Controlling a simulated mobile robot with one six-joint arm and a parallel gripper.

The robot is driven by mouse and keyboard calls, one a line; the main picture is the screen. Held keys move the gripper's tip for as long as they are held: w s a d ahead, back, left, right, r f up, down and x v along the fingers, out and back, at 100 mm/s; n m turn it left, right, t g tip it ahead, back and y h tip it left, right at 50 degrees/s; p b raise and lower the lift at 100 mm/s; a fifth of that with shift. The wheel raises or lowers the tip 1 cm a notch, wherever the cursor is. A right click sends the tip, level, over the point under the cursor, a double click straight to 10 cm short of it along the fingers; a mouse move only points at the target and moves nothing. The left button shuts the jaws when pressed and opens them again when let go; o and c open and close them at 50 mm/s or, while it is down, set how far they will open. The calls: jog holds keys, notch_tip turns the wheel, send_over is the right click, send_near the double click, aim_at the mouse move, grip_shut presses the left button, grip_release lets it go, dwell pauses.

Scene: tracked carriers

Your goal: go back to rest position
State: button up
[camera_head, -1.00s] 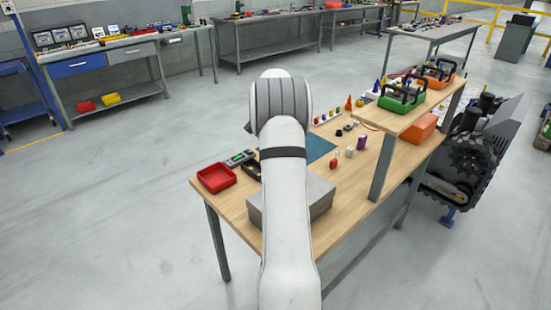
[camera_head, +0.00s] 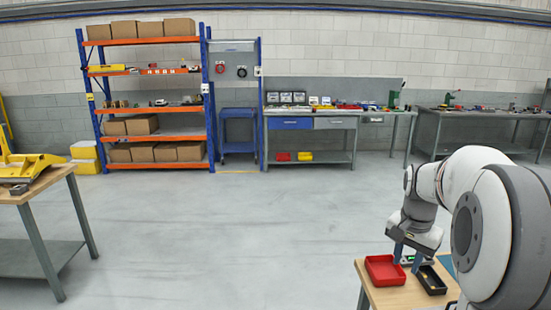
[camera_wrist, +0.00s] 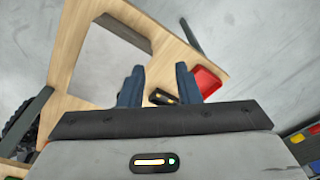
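My gripper (camera_head: 408,260) hangs from my folded arm at the right of the head view, over the near corner of the wooden bench. In the wrist view my gripper (camera_wrist: 158,78) has its two dark blue fingers well apart. Nothing is gripped between them. A black tray (camera_wrist: 160,98) shows on the bench beyond the gap; the head view shows the black tray (camera_head: 432,281) just right of the fingers. A red tray (camera_head: 385,271) lies left of them; it also shows right of the fingers in the wrist view (camera_wrist: 207,82).
The wooden bench (camera_head: 374,297) runs out of the head view at lower right, partly hidden by my arm. Another bench (camera_head: 30,188) with a yellow object (camera_head: 28,166) stands left. A shelf rack (camera_head: 150,90) and workbench (camera_head: 345,117) line the wall. The middle floor is clear.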

jog(key=s+a+n+t, duration=0.2)
jog(key=s+a+n, duration=0.7)
jog(key=s+a, duration=0.7)
jog(key=s+f, duration=0.1)
jog(key=s, duration=0.2)
jog(key=shift+s+a+n+y, duration=0.2)
jog(key=shift+a+n+y, duration=0.1)
jog(key=shift+a+y, duration=0.1)
